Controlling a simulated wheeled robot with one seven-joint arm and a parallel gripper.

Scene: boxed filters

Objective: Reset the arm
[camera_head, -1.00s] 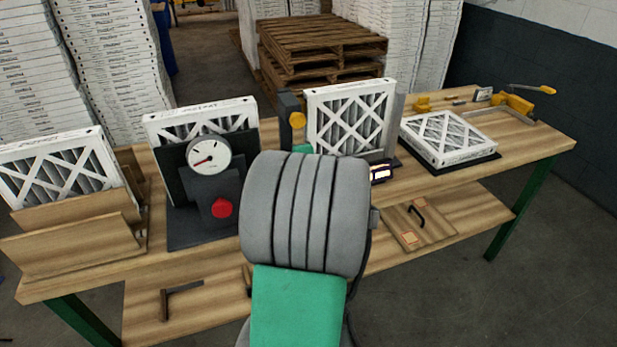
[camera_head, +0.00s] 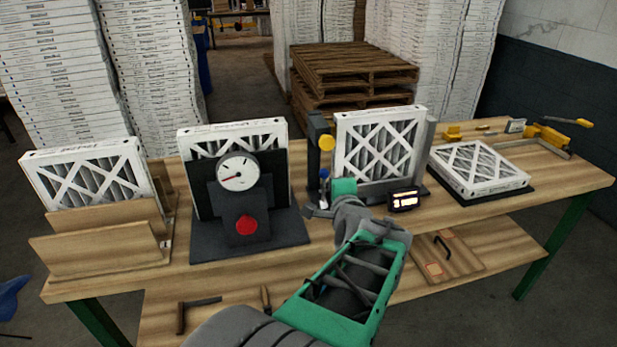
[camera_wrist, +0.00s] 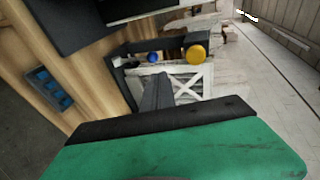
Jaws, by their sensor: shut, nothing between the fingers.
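My arm reaches from the bottom of the head view up over the front of the workbench (camera_head: 110,285). My gripper (camera_head: 318,209) is at its end, in front of the clamp station that holds an upright white-framed filter (camera_head: 376,148). In the wrist view my gripper (camera_wrist: 158,82) shows as dark fingers closed together above a green body, with nothing between them. Beyond the fingers are part of a white filter frame (camera_wrist: 190,80), a yellow knob (camera_wrist: 196,54) and a blue knob (camera_wrist: 153,57). Whether the gripper touches the station cannot be told.
A gauge stand (camera_head: 238,172) with a red button and a filter behind it stands left of my gripper. Another filter (camera_head: 90,178) leans in a wooden rack at far left. A flat filter (camera_head: 480,168) lies at right. A display (camera_head: 404,200) is close right of my arm.

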